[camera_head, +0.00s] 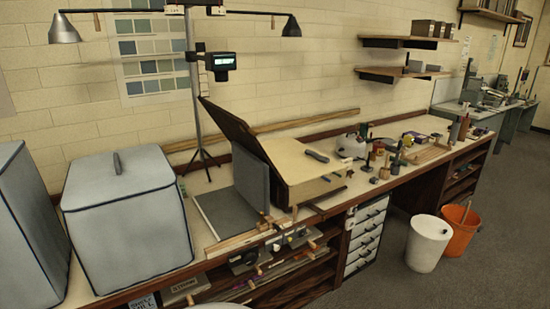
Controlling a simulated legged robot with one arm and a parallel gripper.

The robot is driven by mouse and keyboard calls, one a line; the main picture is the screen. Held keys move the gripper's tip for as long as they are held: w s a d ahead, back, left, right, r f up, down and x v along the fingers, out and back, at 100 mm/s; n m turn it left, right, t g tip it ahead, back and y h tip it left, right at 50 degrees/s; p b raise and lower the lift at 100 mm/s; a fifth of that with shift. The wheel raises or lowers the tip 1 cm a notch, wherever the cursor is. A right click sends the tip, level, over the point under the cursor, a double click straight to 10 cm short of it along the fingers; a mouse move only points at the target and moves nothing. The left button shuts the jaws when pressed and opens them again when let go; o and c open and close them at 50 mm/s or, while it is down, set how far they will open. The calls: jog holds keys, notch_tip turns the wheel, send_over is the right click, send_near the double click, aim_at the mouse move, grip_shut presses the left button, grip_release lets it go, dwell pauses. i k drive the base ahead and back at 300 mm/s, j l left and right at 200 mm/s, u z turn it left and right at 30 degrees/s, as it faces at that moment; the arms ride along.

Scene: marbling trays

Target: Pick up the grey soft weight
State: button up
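A small dark grey, slightly curved object (317,156) lies on the pale top of a raised board (290,165) in the middle of the bench. It looks like the grey soft weight, but it is too small to be sure. It rests near the board's right part, with nothing on top of it. My gripper is not in this view.
The long bench (215,258) runs along the brick wall. A large grey covered box (125,225) stands at left. A lamp stand (193,90) rises behind. Bottles and tools crowd the right. A white bin (428,243) and orange bucket (461,230) stand on open floor.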

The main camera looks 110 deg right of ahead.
aim_at(321, 158)
jog(key=z, duration=3.9)
jog(key=i+l+u, duration=0.25)
jog(key=u, duration=0.25)
jog(key=i+l+u, duration=0.2)
jog(key=l+u, duration=0.15)
jog(key=u, duration=0.15)
jog(key=i+l+u, duration=0.1)
jog(key=l+u, duration=0.4)
jog(key=i+l+u, duration=0.1)
jog(key=l, duration=0.75)
jog(key=i+l+u, duration=0.1)
jog(key=l, duration=0.8)
jog(key=l+u, duration=0.1)
jog(key=l, duration=0.75)
jog(key=i, duration=0.05)
